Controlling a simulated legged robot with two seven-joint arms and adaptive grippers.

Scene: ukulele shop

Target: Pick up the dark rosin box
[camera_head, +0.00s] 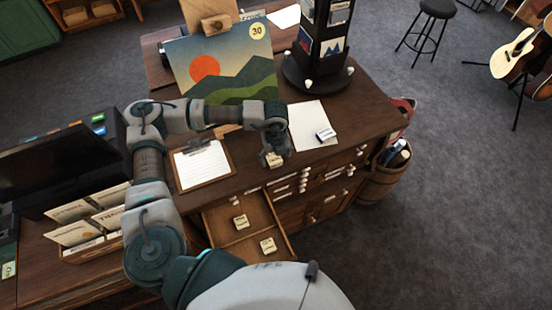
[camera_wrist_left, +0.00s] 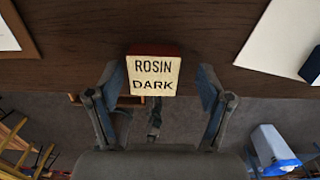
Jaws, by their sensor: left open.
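The dark rosin box (camera_wrist_left: 154,74) is a small cream box labelled "ROSIN DARK" with a dark red edge; it stands at the front edge of the wooden counter. In the head view the box (camera_head: 274,160) shows just under my left gripper (camera_head: 275,150). In the left wrist view my left gripper (camera_wrist_left: 158,80) is open, with one finger on either side of the box and visible gaps between. Whether the fingers reach fully around the box, I cannot tell. My right gripper is not in view.
An open drawer (camera_head: 222,217) below the counter holds two similar small boxes (camera_head: 240,222). A clipboard (camera_head: 201,163) lies left of the gripper. A white sheet (camera_head: 306,118) with a small item (camera_head: 326,135) lies right. A landscape picture (camera_head: 225,72) and a dark display stand (camera_head: 319,75) stand behind.

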